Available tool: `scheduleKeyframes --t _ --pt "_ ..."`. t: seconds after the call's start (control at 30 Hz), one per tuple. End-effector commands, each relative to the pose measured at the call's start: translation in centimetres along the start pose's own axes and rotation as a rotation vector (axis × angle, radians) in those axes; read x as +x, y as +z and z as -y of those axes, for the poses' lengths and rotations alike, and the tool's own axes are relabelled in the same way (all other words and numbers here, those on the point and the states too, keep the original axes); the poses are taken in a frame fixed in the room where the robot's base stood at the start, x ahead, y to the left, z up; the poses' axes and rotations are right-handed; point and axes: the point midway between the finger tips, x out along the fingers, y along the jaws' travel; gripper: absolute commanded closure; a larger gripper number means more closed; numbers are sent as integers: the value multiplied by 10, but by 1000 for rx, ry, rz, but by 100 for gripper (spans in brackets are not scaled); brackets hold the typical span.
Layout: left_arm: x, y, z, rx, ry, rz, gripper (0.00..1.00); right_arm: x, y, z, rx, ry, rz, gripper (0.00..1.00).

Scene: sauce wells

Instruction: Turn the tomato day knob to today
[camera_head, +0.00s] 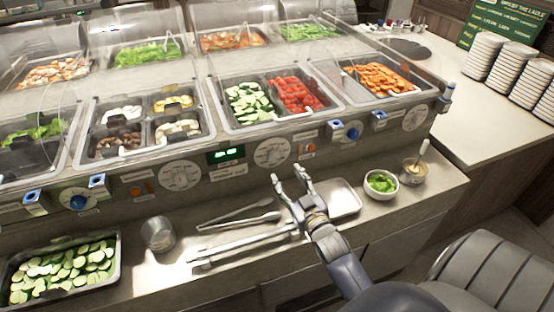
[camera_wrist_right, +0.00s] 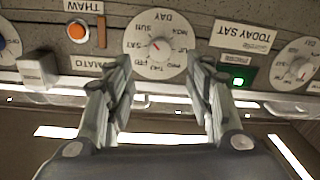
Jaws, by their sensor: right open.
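The tomato day knob is a round white dial (camera_wrist_right: 155,47) with day names around it and a small red mark near its middle. The wrist view shows it upside down; I cannot tell surely which day the mark points at. A "TOMATO" label (camera_wrist_right: 92,64) sits beside it, and a sign (camera_wrist_right: 240,36) reads "TODAY SAT". In the head view the dial (camera_head: 272,153) is on the counter's front panel. My right gripper (camera_head: 290,178) is open and empty just in front of and below the dial; its fingers (camera_wrist_right: 160,78) stand apart, not on it. My left gripper is not in view.
Another dial (camera_head: 180,175) is to the left and one (camera_head: 415,117) to the right. A green display (camera_head: 225,155) is beside the dial. Tongs (camera_head: 240,217), a metal tray (camera_head: 341,198), a metal cup (camera_head: 158,236) and a lettuce bowl (camera_head: 381,185) occupy the ledge below.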

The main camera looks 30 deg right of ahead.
Motion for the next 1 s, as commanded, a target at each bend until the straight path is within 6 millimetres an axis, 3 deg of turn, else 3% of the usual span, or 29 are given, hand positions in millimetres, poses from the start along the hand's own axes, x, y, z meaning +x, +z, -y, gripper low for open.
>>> scheduleKeyframes --t 0.2,0.4,0.6,0.9,1.0 --pt "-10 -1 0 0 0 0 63 44 -2 0 -2 1 0 51" --pt "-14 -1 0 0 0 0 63 73 -1 0 -3 0 1 51" --pt "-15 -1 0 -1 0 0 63 87 -1 0 -3 0 1 51" --pt "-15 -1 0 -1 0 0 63 88 0 0 -3 0 1 51" --pt "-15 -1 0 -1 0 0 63 88 0 0 -4 0 1 74"
